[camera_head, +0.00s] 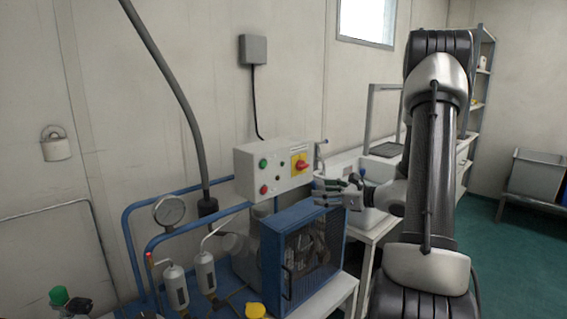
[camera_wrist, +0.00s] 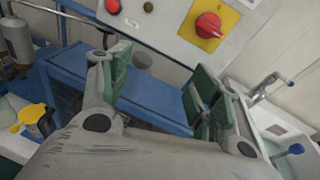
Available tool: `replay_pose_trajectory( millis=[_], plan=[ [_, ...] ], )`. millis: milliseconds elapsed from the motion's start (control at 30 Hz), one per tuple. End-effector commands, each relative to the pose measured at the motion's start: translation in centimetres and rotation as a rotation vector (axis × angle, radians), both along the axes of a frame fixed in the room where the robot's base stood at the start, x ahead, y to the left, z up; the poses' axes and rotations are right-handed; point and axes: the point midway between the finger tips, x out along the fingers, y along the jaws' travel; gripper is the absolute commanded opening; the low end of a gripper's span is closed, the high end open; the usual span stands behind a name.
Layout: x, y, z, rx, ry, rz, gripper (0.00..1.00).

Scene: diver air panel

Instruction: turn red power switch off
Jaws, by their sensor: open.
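The red power switch (camera_head: 299,163) is a red rotary knob on a yellow plate, at the right side of the front of a light grey control box (camera_head: 262,188). In the wrist view the red knob (camera_wrist: 208,25) is near the top, right of centre, with a small pointer mark on it. My gripper (camera_head: 338,190) is open and empty, below and to the right of the switch. In the wrist view my gripper's green-padded fingers (camera_wrist: 160,88) are spread apart, and the knob lies beyond them. Nothing hides the knob.
Green and red buttons (camera_head: 263,176) sit left of the switch. Below the box stands a blue-framed compressor cage (camera_head: 305,250). A pressure gauge (camera_head: 169,210) and blue pipes are at the left. A white sink counter (camera_head: 345,165) with blue-handled taps is behind my gripper.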

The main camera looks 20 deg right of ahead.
Motion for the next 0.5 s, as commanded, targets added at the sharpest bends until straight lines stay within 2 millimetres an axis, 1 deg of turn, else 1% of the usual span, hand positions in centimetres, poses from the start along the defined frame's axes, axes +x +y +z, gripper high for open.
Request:
replay_pose_trajectory(
  millis=[33, 100, 200, 267, 367, 500],
  plan=[
    [1.6, -1.2, 1.8, 0.045, -0.043, -0.063, 0.62],
    [3.0, -2.4, 3.6, 0.108, -0.083, -0.129, 0.62],
    [4.0, -3.1, 4.9, 0.182, -0.108, -0.173, 0.62],
    [4.3, -2.7, 4.9, 0.199, -0.103, -0.168, 0.62],
    [5.5, -2.2, 4.9, 0.199, -0.099, -0.165, 0.62],
    [7.8, -1.3, 4.8, 0.197, -0.099, -0.163, 0.62]
  ],
)
